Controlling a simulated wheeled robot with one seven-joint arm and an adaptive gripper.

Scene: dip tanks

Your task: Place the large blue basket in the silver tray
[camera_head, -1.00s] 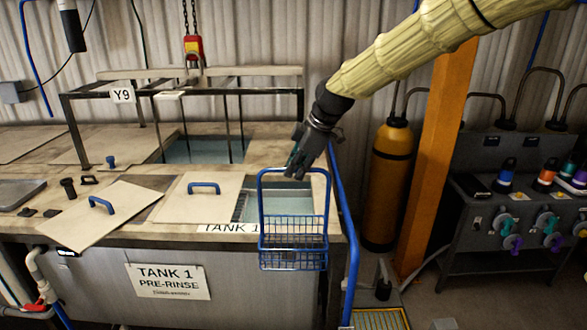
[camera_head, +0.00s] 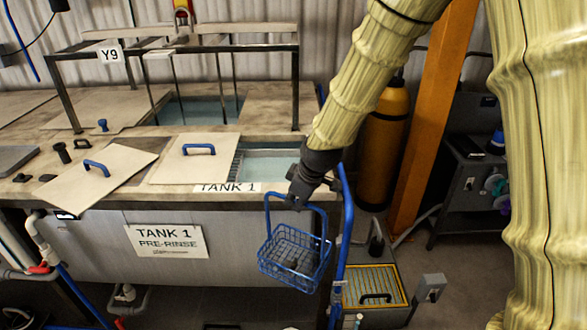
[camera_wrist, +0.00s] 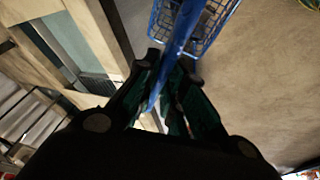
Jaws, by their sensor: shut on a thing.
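The large blue wire basket (camera_head: 294,257) hangs from my gripper (camera_head: 297,198) by its tall handle. It is in front of the tank's front right corner, out over the floor, and slightly tilted. Something dark shows inside it, too small to tell. In the wrist view my gripper (camera_wrist: 172,75) is shut on the blue handle bar, and part of the basket (camera_wrist: 200,22) shows at the top. A grey metal tray-like thing (camera_head: 14,158) lies on the tank top at the far left, cut by the frame edge; I cannot tell if it is the silver tray.
Tank 1 (camera_head: 272,165) is partly open behind my gripper, with lids with blue handles (camera_head: 198,150) on its left. A blue rail (camera_head: 343,245) stands right of the basket. A yellow-edged grating (camera_head: 372,286) is on the floor. An orange post (camera_head: 432,130) stands behind.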

